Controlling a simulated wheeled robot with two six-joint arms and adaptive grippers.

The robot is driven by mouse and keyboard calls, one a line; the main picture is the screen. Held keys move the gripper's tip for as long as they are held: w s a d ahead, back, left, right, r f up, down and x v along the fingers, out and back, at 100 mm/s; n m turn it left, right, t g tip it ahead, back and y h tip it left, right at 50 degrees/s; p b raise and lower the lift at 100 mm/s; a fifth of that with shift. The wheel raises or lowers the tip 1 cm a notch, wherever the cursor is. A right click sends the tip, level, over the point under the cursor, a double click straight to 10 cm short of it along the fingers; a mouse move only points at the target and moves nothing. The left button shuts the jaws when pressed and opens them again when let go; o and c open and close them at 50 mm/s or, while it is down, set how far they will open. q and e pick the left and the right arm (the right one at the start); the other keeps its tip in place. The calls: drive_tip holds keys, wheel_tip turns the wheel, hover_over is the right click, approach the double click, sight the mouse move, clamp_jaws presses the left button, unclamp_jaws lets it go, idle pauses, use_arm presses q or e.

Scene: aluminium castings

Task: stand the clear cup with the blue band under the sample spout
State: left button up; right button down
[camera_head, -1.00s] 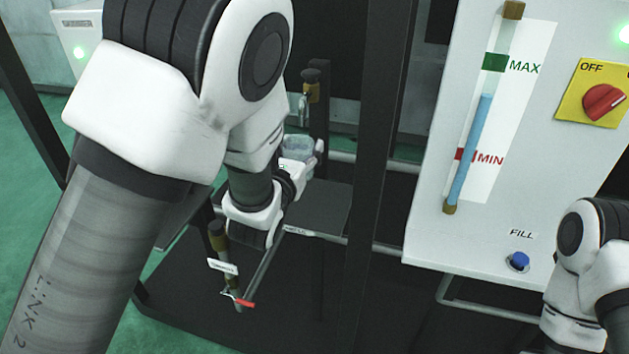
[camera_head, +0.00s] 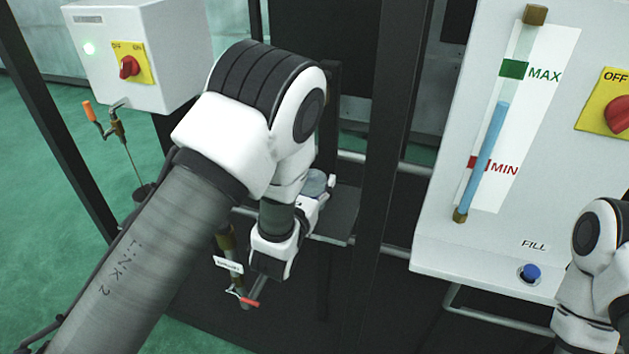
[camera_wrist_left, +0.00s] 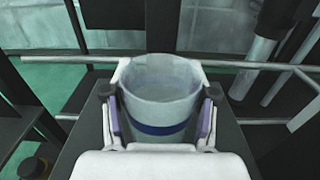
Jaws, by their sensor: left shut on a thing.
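The clear cup with the blue band (camera_wrist_left: 160,95) stands upright between the fingers of my left gripper (camera_wrist_left: 160,118) in the left wrist view. The fingers press on its two sides, and the cup looks empty. In the head view the cup (camera_head: 317,182) shows partly beside my left gripper (camera_head: 310,203), at the dark shelf (camera_head: 342,212). I cannot tell whether its base touches the shelf. The sample spout is not visible now; my left arm covers the area where a brass tap showed earlier. My right gripper is out of view; only part of that arm shows.
A tagged valve with a red handle (camera_head: 250,302) is below my left wrist. A dark upright post (camera_head: 392,150) stands right of the shelf. The panel with the level tube (camera_head: 490,150) and blue FILL button (camera_head: 529,273) is right. A white switch box (camera_head: 140,55) is at left.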

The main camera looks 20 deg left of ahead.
sight(307, 195)
use_arm(q)
drive_tip(key=shift+f, duration=0.3)
drive_tip(key=o, duration=0.9)
drive_tip(key=shift+w, duration=0.15)
drive_tip(key=shift+r, duration=0.1)
drive_tip(key=shift+r, duration=0.2)
drive_tip(key=shift+s+f, duration=0.15)
drive_tip(key=shift+s, duration=0.2)
drive_tip(key=s+b, duration=0.1)
drive_tip(key=s, duration=0.5)
drive_tip(key=shift+s, duration=0.15)
drive_tip(key=shift+s+a, duration=0.1)
drive_tip(key=shift+s, duration=0.25)
